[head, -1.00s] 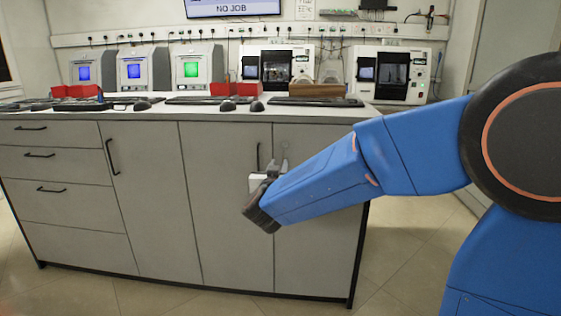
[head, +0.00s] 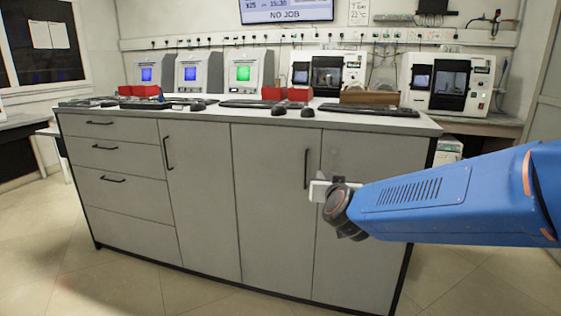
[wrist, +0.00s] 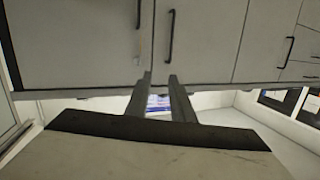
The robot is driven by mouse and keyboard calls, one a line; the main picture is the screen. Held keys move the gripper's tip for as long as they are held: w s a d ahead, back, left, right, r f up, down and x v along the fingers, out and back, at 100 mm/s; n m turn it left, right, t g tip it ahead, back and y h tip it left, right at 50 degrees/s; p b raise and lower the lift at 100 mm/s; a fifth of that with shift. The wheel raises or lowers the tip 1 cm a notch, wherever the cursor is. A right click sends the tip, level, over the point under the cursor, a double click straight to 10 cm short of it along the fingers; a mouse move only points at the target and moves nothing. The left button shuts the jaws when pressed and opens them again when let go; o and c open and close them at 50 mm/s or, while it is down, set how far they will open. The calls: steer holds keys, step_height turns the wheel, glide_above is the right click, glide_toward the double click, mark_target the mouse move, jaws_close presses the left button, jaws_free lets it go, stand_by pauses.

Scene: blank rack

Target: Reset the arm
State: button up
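My blue arm (head: 430,200) reaches in from the right of the head view, nearly level. My gripper (head: 320,190) is at its end, in front of the right-hand doors of the grey cabinet (head: 200,210). In the wrist view my gripper (wrist: 160,80) shows two grey fingers with a gap between them and nothing held. The cabinet doors (wrist: 80,45) fill the upper part of that view, which appears upside down. Whether the fingers touch the cabinet cannot be told.
Several machines (head: 447,84) stand on the bench behind. A wall screen (head: 287,10) reads "NO JOB". The floor (head: 130,285) in front is clear.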

steer(key=s+d+f+g, duration=0.4)
steer(key=s, duration=0.8)
steer(key=s+d+f+g, duration=0.3)
steer(key=s+d+f, duration=0.2)
steer(key=s, duration=0.7)
steer(key=s+d+f+n+g, duration=0.1)
steer(key=s+d+f+g, duration=0.3)
steer(key=s, duration=0.8)
steer(key=shift+d+f+g, duration=0.25)
steer(key=shift+f+g, duration=0.05)
steer(key=shift+f, duration=0.4)
